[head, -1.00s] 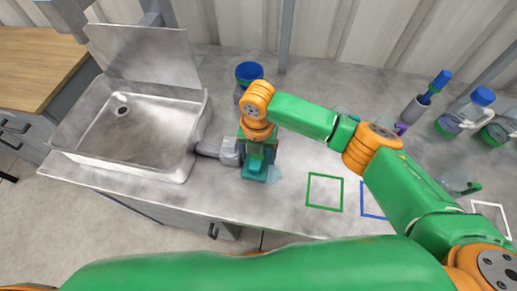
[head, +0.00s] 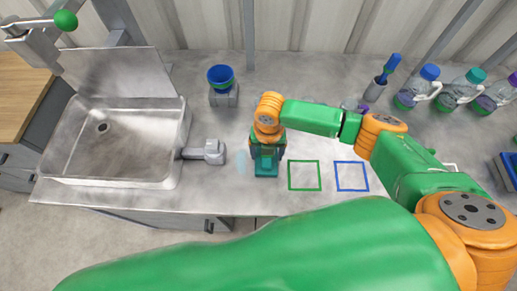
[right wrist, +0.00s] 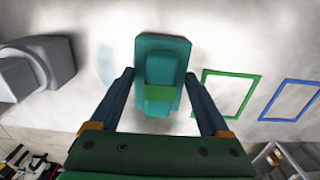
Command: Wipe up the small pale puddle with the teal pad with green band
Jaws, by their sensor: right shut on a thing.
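The teal pad with a green band (head: 266,171) is held by my right gripper (head: 267,153) at or just above the grey counter. In the right wrist view the pad (right wrist: 146,45) shows between the two dark blue fingers of the gripper (right wrist: 162,95), with the green band across its grip. The small pale puddle (head: 242,162) is a faint bluish patch just left of the pad. It also shows in the right wrist view (right wrist: 106,62), apart from the pad. My left gripper is not in view.
A grey block with a handle (head: 212,152) lies left of the puddle, beside the sink (head: 120,140). A blue cup (head: 220,77) stands behind. A green square outline (head: 304,188) and a blue one (head: 351,189) lie to the right. Several bottles (head: 422,85) stand at the back right.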

